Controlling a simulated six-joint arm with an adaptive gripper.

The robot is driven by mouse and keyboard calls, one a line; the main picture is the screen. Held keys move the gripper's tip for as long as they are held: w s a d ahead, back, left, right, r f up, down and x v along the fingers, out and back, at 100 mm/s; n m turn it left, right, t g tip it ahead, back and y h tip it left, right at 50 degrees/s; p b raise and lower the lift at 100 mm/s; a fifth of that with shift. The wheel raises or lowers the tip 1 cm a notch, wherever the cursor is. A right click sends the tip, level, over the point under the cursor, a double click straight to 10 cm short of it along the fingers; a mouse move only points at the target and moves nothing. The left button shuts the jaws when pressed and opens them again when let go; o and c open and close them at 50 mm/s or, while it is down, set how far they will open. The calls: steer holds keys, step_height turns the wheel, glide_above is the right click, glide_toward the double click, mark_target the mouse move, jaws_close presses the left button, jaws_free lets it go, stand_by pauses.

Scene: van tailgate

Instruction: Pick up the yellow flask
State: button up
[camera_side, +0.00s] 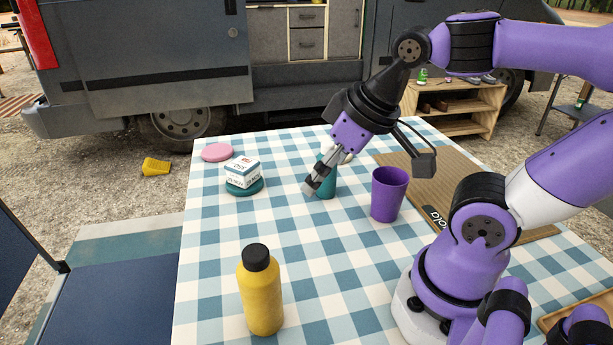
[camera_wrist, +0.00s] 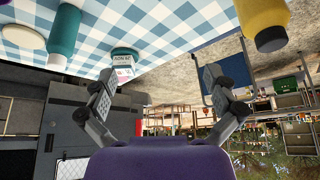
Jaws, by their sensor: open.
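The yellow flask (camera_side: 262,292) stands upright on the checked tablecloth near the front of the table, with a black cap. In the wrist view it shows at the top right (camera_wrist: 262,18), partly cut off by the frame edge. My gripper (camera_side: 311,188) is above the table, behind and to the right of the flask, well apart from it. In the wrist view my gripper (camera_wrist: 168,92) has its two fingers spread, with nothing held between them.
A teal bottle (camera_side: 326,183) stands just behind my gripper, with a purple cup (camera_side: 388,194) to its right. A white box (camera_side: 242,172) sits on a teal round item (camera_side: 245,187), near a pink disc (camera_side: 217,152). The cloth around the flask is clear.

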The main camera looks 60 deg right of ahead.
mark_target(269, 255)
steer(key=a+f+n+y, duration=0.1)
steer(key=a+n, duration=0.1)
steer(key=a, duration=0.2)
steer(key=a+f+n+g+y, duration=0.1)
steer(key=a+n, duration=0.2)
steer(key=a, duration=0.1)
steer(key=a+f+n+g+y, duration=0.1)
steer(key=a+n, duration=0.2)
steer(key=a, duration=0.1)
steer(key=shift+w+a+f, duration=0.15)
steer(key=shift+a+f, duration=0.1)
steer(key=shift+f, duration=0.15)
steer(key=shift+x, duration=3.15)
steer(key=shift+d, duration=0.15)
steer(key=c, duration=1.4)
